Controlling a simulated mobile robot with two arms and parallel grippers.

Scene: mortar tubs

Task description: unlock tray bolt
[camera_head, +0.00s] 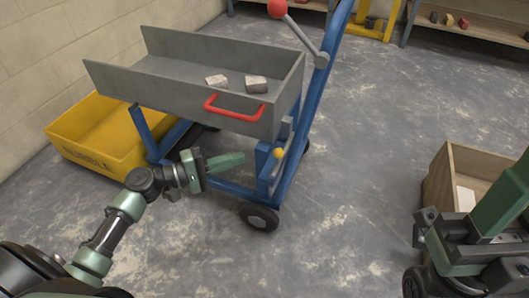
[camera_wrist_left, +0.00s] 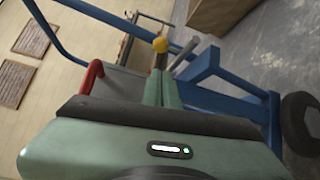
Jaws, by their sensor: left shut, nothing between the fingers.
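The grey tray (camera_head: 185,77) sits on a blue wheeled cart frame (camera_head: 290,163), with a red handle (camera_head: 234,115) on its near end. A small yellow knob (camera_head: 279,153), apparently that of the tray bolt, is at the cart's upright below the tray. My left gripper (camera_head: 240,159) is shut and empty, pointing at the knob from the left, apart from it in the head view. In the left wrist view the knob (camera_wrist_left: 160,45) shows just beyond the shut fingertips (camera_wrist_left: 160,77). My right gripper (camera_head: 432,222) is at the lower right; its jaws are unclear.
Two pale rubble pieces (camera_head: 256,84) lie in the tray. A red-balled lever (camera_head: 277,9) rises at the cart's top. A yellow tub (camera_head: 92,150) stands behind the cart. A wooden crate (camera_head: 459,160) is at right. The floor between is clear.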

